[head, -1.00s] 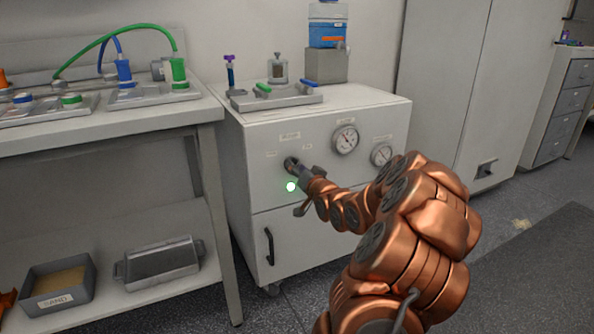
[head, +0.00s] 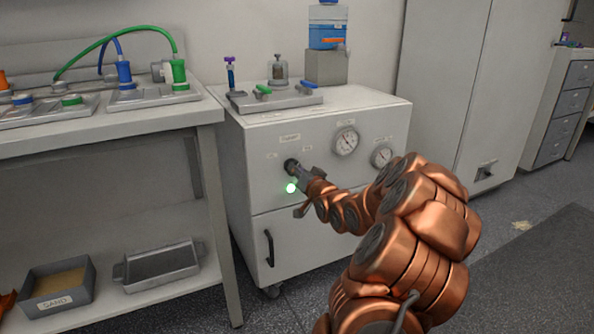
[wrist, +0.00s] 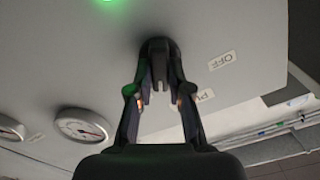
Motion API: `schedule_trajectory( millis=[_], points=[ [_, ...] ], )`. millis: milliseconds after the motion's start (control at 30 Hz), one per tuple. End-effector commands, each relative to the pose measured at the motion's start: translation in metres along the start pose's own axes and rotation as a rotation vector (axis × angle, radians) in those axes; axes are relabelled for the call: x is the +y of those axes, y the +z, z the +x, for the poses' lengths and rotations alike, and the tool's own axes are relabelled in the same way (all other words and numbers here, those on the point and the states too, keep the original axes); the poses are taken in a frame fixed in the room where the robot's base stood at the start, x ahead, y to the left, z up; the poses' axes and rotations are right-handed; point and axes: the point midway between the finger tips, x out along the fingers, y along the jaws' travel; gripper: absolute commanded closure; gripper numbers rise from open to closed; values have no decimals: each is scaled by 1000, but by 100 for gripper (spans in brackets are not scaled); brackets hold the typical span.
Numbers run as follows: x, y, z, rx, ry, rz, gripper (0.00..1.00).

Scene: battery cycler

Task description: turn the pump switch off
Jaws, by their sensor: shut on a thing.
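The pump switch (head: 291,164) is a dark knob on the front of the white pump cabinet (head: 330,187). My gripper (head: 301,172) is at the knob. In the wrist view the dark knob (wrist: 159,55) is between the two fingers of my gripper (wrist: 159,91), which are shut on it. An OFF label (wrist: 222,60) lies to the right of the knob there. A green lamp (head: 291,188) just below the switch is lit; its glow also shows at the top of the wrist view.
Two round gauges, one larger (head: 346,141) and one smaller (head: 381,155), are on the panel right of the switch. A black door handle (head: 269,247) is below. A workbench (head: 215,112) stands close on the left. A tray with valves (head: 276,100) is on top of the cabinet.

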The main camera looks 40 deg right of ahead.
Motion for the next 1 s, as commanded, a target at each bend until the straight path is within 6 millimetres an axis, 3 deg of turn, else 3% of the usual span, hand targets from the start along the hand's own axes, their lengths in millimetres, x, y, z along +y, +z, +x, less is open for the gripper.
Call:
schedule_trajectory(
  millis=[367,1000],
  points=[
    [0,0,0,1,0,-137,100],
    [-3,1,0,1,0,-720,100]
  ],
)
